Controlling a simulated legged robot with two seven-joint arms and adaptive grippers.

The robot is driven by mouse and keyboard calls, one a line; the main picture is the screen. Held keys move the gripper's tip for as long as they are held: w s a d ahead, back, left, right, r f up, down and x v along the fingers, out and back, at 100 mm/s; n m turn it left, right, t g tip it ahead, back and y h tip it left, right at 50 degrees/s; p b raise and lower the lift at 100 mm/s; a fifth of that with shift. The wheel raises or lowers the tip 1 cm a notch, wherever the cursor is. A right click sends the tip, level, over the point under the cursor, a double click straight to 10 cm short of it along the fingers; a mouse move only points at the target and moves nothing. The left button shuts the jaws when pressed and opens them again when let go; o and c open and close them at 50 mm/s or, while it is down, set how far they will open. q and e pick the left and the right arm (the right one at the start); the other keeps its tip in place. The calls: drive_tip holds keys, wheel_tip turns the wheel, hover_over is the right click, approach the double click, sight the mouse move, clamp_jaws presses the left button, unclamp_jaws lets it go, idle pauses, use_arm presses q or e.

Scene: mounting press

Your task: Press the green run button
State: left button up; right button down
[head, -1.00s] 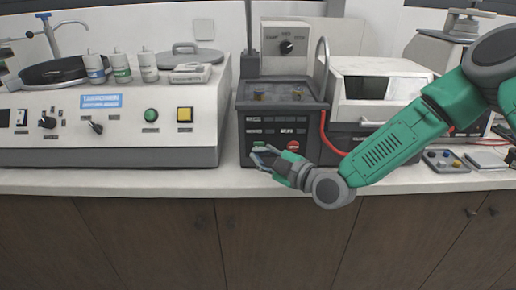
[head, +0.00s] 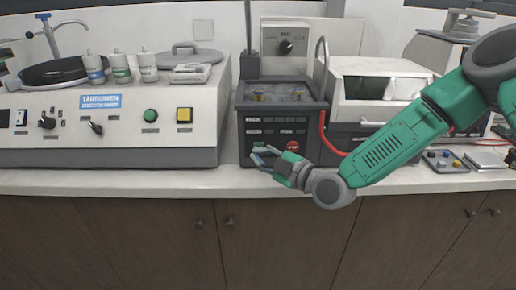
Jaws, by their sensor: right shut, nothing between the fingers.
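The mounting press (head: 252,98) is the dark grey machine in the middle of the bench in the head view. The green run button (head: 259,148) is low on its front panel, left of a red stop button (head: 293,145), and is partly covered by my fingers. My right gripper (head: 260,156) is at the lower front of the press, with its fingertips at or just in front of the green button. I cannot tell whether they touch it. The gripper is shut and empty. My left gripper is not in view.
A white grinder-polisher (head: 120,135) on the left has another green button (head: 151,115) and a yellow one (head: 184,114). A red hose (head: 325,140) runs right of the press, beside a white machine (head: 390,72). A small tray (head: 446,168) lies at the right.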

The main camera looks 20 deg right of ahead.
drive_tip(key=shift+w+d, duration=0.1)
drive_tip(key=shift+w, duration=0.05)
drive_tip(key=shift+w+d, duration=0.15)
drive_tip(key=shift+w, duration=0.05)
drive_tip(key=shift+w, duration=0.35)
idle(0.8)
drive_tip(key=shift+s, duration=0.1)
drive_tip(key=shift+s+a+r, duration=0.1)
drive_tip(key=shift+s+a, duration=0.1)
drive_tip(key=shift+s, duration=0.45)
drive_tip(key=shift+s+a+p, duration=0.2)
drive_tip(key=shift+s+a, duration=0.05)
drive_tip(key=shift+s, duration=0.55)
drive_tip(key=shift+s+a+p, duration=0.15)
drive_tip(key=shift+s+a, duration=0.05)
drive_tip(key=shift+s, duration=0.6)
drive_tip(key=shift+s+a+p, duration=0.2)
drive_tip(key=shift+s+a, duration=0.05)
drive_tip(key=shift+s, duration=0.55)
